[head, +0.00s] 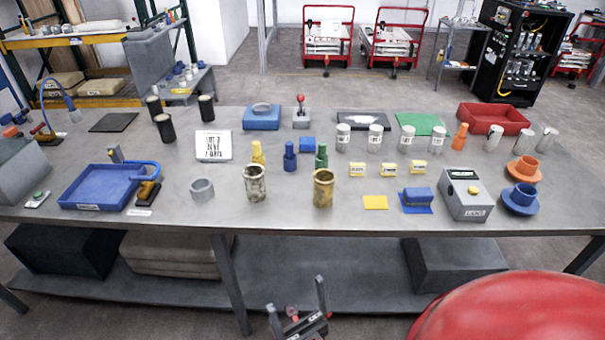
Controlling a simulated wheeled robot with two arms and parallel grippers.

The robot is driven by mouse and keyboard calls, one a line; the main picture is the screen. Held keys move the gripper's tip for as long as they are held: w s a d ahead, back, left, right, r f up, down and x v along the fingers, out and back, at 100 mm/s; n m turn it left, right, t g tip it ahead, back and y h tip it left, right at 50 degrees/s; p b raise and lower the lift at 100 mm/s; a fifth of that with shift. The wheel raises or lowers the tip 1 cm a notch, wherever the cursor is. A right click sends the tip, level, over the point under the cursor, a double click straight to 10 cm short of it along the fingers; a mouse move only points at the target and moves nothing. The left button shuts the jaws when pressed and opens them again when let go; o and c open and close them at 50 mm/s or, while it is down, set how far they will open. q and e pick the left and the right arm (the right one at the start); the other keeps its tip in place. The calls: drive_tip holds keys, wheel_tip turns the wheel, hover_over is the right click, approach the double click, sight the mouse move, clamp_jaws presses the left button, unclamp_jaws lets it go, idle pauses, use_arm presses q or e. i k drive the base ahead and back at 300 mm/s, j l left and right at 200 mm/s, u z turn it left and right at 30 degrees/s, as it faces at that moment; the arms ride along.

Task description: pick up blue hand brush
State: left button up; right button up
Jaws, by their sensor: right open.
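A small blue piece with a block-like top and a flared lower part (417,199) lies near the table's front edge, right of centre. It looks most like the blue hand brush, but it is too small to tell surely. My left gripper is out of view.
The grey table (330,220) is crowded. A blue tray (85,190) is at left. A lower shelf holds dark boxes.

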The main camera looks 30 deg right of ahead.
sight(412, 197)
drive_tip(key=z, duration=1.7)
